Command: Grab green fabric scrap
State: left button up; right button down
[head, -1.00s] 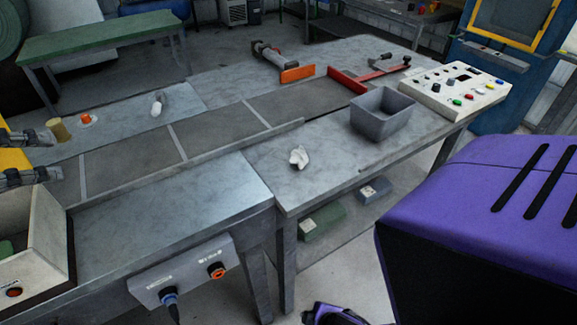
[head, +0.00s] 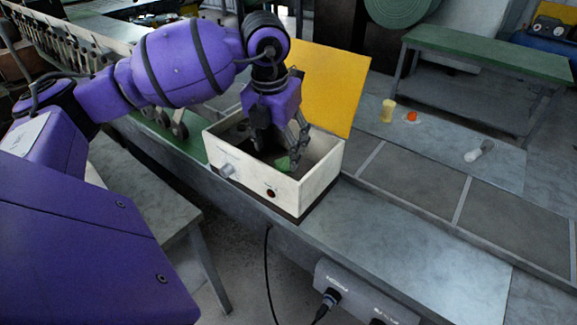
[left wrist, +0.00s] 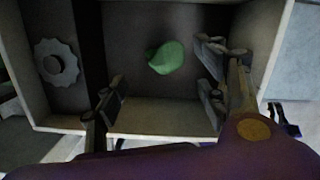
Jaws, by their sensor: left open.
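The green fabric scrap (head: 284,163) lies on the floor of an open cream box (head: 321,178), partly hidden by my gripper. In the left wrist view the scrap (left wrist: 166,57) is a small crumpled lump, clear of the box walls. My left gripper (head: 277,150) points down into the box, over the scrap. Its fingers are spread and nothing is between them. In the left wrist view the left gripper (left wrist: 161,92) has one finger on each side, with the scrap just beyond the tips. My right gripper is not in view.
A yellow raised panel (head: 322,85) stands behind the box. A yellow spool (head: 387,110), an orange piece (head: 411,116) and a white cylinder (head: 478,151) stand on the bench to the right.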

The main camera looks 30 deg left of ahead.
aim_at(282, 161)
pick_arm(q)
jog(key=f, duration=0.2)
jog(key=w+f, duration=0.1)
jog(key=f, duration=0.2)
jog(key=shift+d+f+p, duration=0.1)
jog(key=shift+f+p, duration=0.05)
jog(key=shift+p, duration=0.25)
jog(key=shift+c, duration=0.3)
jog(key=c, duration=0.8)
